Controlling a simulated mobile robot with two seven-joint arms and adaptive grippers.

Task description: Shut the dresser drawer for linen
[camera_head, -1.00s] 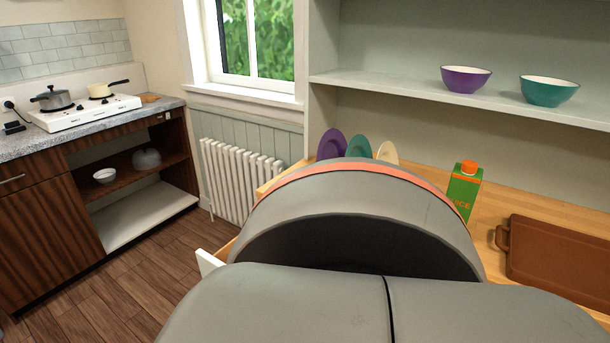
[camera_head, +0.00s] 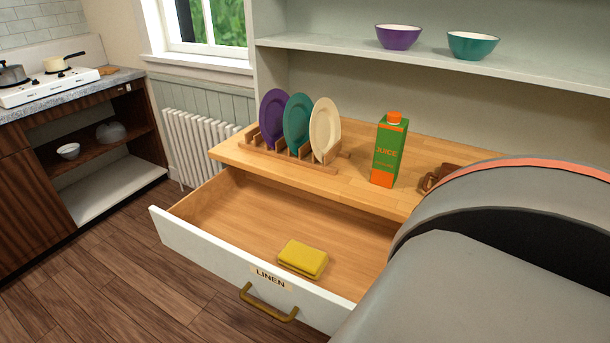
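The dresser drawer labelled LINEN (camera_head: 215,253) is pulled well out below the wooden dresser top. It has a white front and a brass handle (camera_head: 268,304) on its lower part. A folded yellow cloth (camera_head: 303,258) lies inside on the drawer floor. My own large grey arm link fills the lower right and covers the right end of the drawer. Neither gripper shows in the head view.
On the dresser top (camera_head: 345,187) stand a rack with purple, teal and cream plates (camera_head: 298,122) and a green juice carton (camera_head: 388,150). Purple (camera_head: 398,37) and teal (camera_head: 473,46) bowls sit on the shelf above. Wooden floor before the drawer is clear at left.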

